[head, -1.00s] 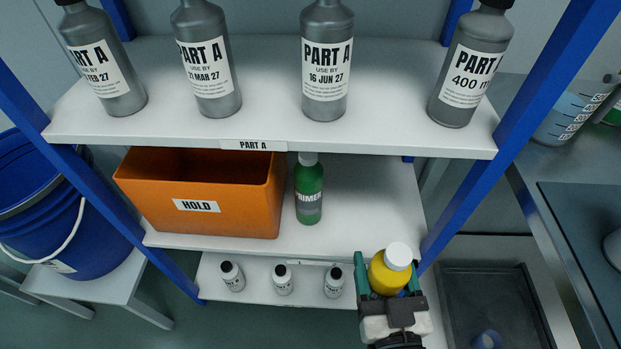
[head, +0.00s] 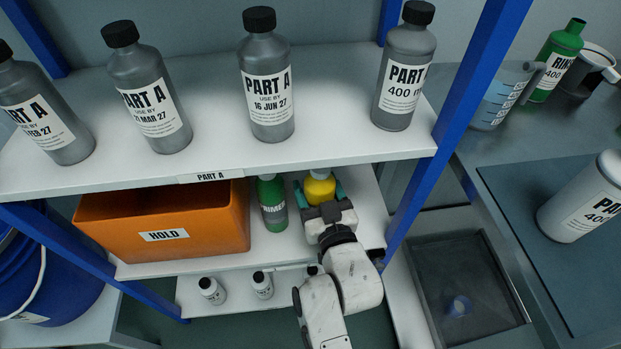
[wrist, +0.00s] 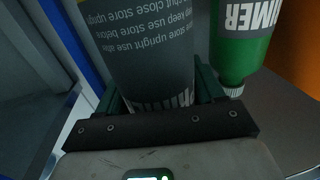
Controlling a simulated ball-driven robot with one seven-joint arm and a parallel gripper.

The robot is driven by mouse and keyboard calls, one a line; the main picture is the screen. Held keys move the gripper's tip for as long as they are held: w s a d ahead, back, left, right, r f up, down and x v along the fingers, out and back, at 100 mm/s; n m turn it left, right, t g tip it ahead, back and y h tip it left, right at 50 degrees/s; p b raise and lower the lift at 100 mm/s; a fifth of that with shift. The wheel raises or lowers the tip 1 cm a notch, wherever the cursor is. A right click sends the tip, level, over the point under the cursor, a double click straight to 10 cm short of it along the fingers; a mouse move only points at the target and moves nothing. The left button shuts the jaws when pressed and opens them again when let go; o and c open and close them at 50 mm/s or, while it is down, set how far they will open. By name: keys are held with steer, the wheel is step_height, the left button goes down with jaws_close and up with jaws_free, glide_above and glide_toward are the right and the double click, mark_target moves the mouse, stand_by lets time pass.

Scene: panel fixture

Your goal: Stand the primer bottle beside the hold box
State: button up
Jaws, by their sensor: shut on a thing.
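A green bottle labelled PRIMER (head: 270,192) stands upright on the middle shelf, just right of the orange HOLD box (head: 165,215). It also shows upper right in the wrist view (wrist: 234,55), with the box's orange wall (wrist: 302,35) beyond. My gripper (head: 320,191) is shut on a yellow bottle (head: 319,187) with a pale cap, right of the green bottle. In the wrist view the held bottle (wrist: 145,50) shows a dark label with small print; its large name is partly hidden. It looks upright; whether its base touches the shelf is hidden.
The upper shelf (head: 215,160), carrying several grey PART A bottles, overhangs the middle shelf. A blue upright (head: 440,130) stands right of my arm. Small white bottles (head: 212,290) stand on the lower shelf. A narrow bare strip of middle shelf (head: 368,215) lies right of my gripper.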

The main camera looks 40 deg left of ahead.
steer(key=shift+w+a+f+b, duration=0.35)
steer(key=shift+w+a+f, duration=0.15)
steer(key=shift+a+f, duration=0.35)
steer(key=shift+w+a+f+b, duration=0.3)
steer(key=shift+w+a+f, duration=0.2)
steer(key=shift+a+f, duration=0.3)
steer(key=shift+f, duration=0.1)
steer(key=o, duration=1)
